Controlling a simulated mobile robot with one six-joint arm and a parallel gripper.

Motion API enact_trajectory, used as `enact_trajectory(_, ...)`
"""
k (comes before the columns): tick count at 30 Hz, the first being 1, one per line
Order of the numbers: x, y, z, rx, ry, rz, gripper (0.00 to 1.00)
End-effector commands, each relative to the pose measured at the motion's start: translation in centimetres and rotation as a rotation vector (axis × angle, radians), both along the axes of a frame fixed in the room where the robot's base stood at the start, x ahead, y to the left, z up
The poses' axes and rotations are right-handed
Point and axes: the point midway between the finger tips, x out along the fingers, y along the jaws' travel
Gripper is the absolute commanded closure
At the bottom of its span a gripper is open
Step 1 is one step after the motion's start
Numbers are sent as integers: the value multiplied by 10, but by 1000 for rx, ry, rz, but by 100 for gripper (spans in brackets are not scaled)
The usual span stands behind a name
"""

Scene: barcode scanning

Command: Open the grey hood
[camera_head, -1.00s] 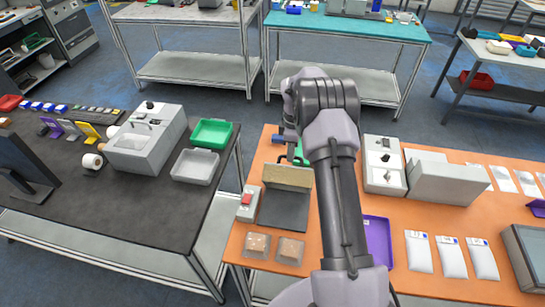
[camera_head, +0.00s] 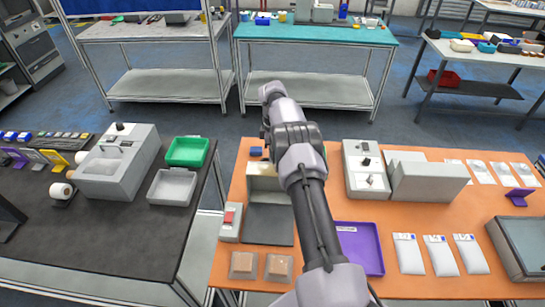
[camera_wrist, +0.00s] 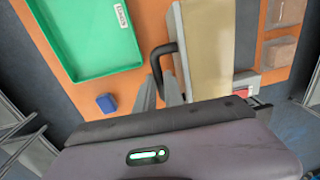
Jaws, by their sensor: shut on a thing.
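The grey hood (camera_head: 264,183) stands raised at the back of its dark grey base plate (camera_head: 268,225) on the orange table, its tan inner face showing in the head view. In the wrist view the hood (camera_wrist: 208,45) shows its tan face and a thin grey edge. A black bar handle (camera_wrist: 157,66) sticks out from its grey side. My gripper (camera_wrist: 165,93) is at this handle, shut on it, with the fingers partly hidden behind the wrist housing. In the head view my arm hides the gripper and handle.
A red-button box (camera_head: 230,221) stands left of the base plate, with two small clear boxes (camera_head: 243,265) in front. A blue block (camera_head: 256,151) lies behind the hood. A green tray (camera_wrist: 90,35) lies near the handle. A purple tray (camera_head: 360,246) is at right.

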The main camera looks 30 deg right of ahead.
Motion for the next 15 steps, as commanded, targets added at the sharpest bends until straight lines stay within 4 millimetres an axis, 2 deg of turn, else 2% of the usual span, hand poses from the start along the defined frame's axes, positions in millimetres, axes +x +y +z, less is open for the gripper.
enact_trajectory(9, 3, -2, 5, -6, -10, 3, 100)
enact_trajectory(10, 3, -2, 5, -6, -10, 3, 84)
enact_trajectory(12, 3, -2, 5, -6, -10, 2, 70)
enact_trajectory(13, 3, -2, 4, -6, -10, 2, 66)
enact_trajectory(15, 2, -1, 4, -5, -7, 2, 66)
